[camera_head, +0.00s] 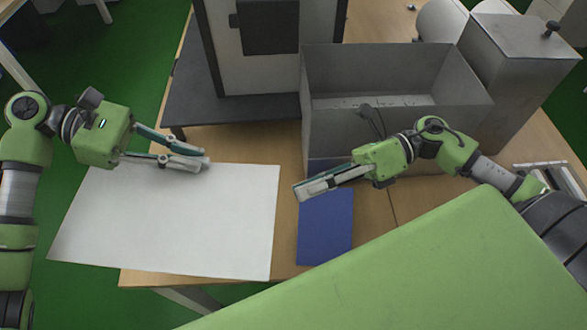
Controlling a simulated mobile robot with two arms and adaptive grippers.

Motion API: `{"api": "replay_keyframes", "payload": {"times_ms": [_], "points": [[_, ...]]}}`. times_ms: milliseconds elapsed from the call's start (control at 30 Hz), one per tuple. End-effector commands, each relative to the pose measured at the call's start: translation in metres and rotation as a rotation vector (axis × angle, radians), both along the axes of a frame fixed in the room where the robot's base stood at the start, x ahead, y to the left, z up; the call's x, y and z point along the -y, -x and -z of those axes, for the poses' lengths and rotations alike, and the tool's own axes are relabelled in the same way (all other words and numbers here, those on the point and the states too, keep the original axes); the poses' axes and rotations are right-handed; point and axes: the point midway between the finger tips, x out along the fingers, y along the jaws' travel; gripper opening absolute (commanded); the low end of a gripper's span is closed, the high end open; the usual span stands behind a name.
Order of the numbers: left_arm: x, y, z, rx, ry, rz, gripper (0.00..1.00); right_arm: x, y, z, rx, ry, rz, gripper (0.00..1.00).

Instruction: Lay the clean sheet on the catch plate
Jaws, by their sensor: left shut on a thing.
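The clean sheet is a large flat white sheet (170,225) at the left front, reaching out past the table's left side. My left gripper (207,160) is shut on the sheet at its far edge. My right gripper (298,190) is over the far part of a flat blue item (326,230) on the table; its fingers overlap in this view, so their gap cannot be told. A dark grey flat base (230,112) lies at the foot of an upright apparatus; I cannot tell for sure whether it is the catch plate.
The upright light-panelled apparatus (228,68) stands at the back. An open grey box (390,125) is right of it, with a tall grey container (510,75) beyond. Bare wooden table (285,150) shows between the sheet and the box.

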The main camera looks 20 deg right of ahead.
Motion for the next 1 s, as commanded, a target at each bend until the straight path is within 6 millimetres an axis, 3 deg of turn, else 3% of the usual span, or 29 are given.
{"api": "replay_keyframes", "payload": {"times_ms": [300,500,767,1000], "points": [[0.000,0.000,0.000,0.000,0.000,0.000,0.00,-0.017,-0.016,-0.020,-0.411,-0.140,0.142,0.22],[0.000,0.000,0.000,0.000,0.000,0.000,0.00,-0.021,-0.024,-0.027,-0.582,-0.205,0.190,0.22],[0.000,0.000,0.000,0.000,0.000,0.000,0.00,-0.025,-0.026,-0.028,-0.621,-0.220,0.199,0.22],[0.000,0.000,0.000,0.000,0.000,0.000,0.00,-0.058,-0.033,-0.029,-0.615,-0.222,0.197,0.22]]}}
